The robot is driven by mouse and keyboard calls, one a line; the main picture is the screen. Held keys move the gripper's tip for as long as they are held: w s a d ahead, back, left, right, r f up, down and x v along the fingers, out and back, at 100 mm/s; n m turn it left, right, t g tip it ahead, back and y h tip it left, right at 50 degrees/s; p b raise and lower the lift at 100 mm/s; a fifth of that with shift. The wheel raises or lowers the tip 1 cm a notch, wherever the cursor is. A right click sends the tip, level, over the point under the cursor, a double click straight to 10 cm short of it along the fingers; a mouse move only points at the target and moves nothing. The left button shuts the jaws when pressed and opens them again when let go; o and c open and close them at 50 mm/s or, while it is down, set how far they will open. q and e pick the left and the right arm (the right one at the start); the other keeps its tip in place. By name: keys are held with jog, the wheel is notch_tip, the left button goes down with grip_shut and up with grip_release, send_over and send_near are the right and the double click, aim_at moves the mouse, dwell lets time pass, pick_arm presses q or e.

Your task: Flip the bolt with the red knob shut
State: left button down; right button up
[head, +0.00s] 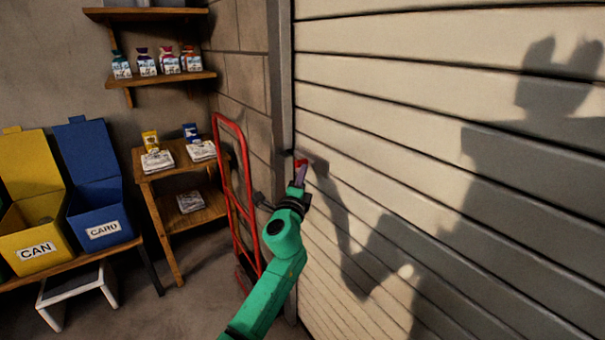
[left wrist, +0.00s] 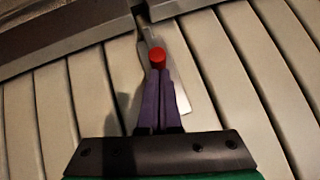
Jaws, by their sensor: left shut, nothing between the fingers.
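The red knob (head: 301,163) sits at the left edge of the pale slatted door, by the grey door frame. In the left wrist view the red knob (left wrist: 158,61) shows just beyond my fingertips, with the grey metal bolt plate (left wrist: 177,85) behind it. My left gripper (head: 299,182) has purple fingers that are shut together with nothing between them. In the left wrist view the shut fingertips (left wrist: 159,72) are right at the knob; I cannot tell whether they touch it. Part of the bolt is hidden behind the fingers. My right gripper is not in view.
The slatted door (head: 420,120) fills the right side and carries my shadow. A red hand truck (head: 243,190) stands against the wall just left of my arm. A wooden table (head: 165,205), a yellow bin (head: 30,210) and a blue bin (head: 95,195) stand further left.

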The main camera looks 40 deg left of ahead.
aim_at(297, 155)
pick_arm(q)
jog(key=a, duration=0.1)
jog(key=w+a+b, duration=0.1)
jog(key=a, duration=0.2)
jog(key=shift+w+a, duration=0.25)
jog(key=shift+a, duration=0.15)
jog(key=shift+r, duration=0.1)
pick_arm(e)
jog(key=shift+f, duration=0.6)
